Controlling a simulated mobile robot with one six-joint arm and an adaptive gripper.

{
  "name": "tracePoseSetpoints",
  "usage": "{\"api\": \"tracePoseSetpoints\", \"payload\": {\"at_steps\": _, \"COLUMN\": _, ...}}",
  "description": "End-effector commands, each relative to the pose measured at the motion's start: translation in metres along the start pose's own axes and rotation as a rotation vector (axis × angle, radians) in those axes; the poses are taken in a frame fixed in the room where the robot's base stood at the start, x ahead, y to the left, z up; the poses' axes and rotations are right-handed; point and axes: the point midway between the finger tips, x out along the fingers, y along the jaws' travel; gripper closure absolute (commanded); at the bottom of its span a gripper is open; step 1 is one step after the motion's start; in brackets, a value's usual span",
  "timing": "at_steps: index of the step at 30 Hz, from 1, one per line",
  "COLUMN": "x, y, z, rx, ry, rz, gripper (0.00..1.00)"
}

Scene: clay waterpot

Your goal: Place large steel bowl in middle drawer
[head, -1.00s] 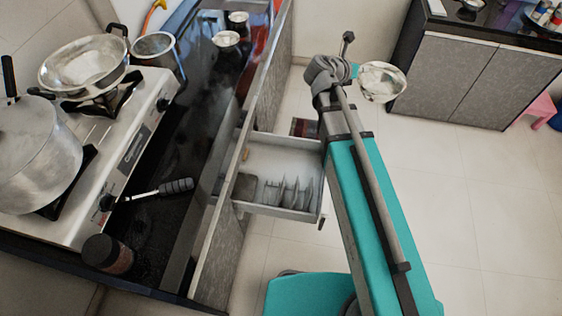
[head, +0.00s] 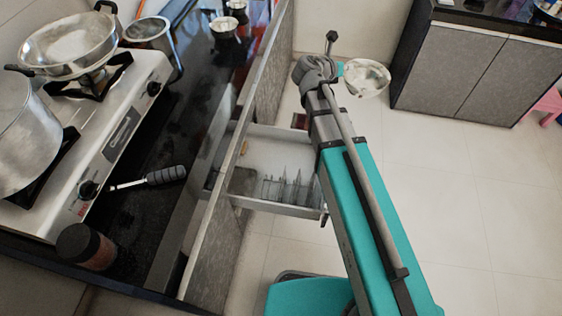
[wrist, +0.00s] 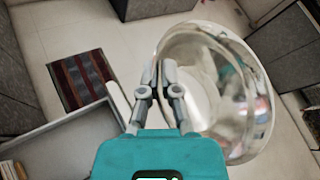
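The large steel bowl (head: 367,80) is held in the air beyond the open drawer, above the floor, in the head view. In the wrist view the bowl (wrist: 255,100) is tilted, with its opening turned partly toward the camera. My gripper (wrist: 161,68) has its two fingers close together on the bowl's near rim. In the head view the fingers are mostly hidden behind my wrist. An open drawer (head: 275,208) sticks out from the counter, left of my arm. It holds upright dividers or plates toward its near side. Its level among the drawers cannot be told.
The stove (head: 118,135) carries a pan (head: 70,42) and a large pot (head: 22,130). The counter edge runs along the drawer's left. A dark striped mat (wrist: 82,80) lies on the floor. A grey cabinet (head: 455,70) stands at the back right. Open floor lies right of my arm.

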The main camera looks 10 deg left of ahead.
Motion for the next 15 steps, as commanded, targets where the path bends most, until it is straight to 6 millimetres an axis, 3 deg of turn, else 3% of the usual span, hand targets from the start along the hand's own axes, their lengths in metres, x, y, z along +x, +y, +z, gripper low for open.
{"api": "tracePoseSetpoints", "payload": {"at_steps": 1, "x": 0.005, "y": 0.013, "z": -0.013, "rx": -0.004, "ry": -0.003, "rz": 0.008, "gripper": 1.0}}
{"api": "tracePoseSetpoints", "payload": {"at_steps": 15, "x": 0.021, "y": 0.085, "z": -0.066, "rx": -0.036, "ry": -0.032, "rz": 0.082, "gripper": 1.0}}
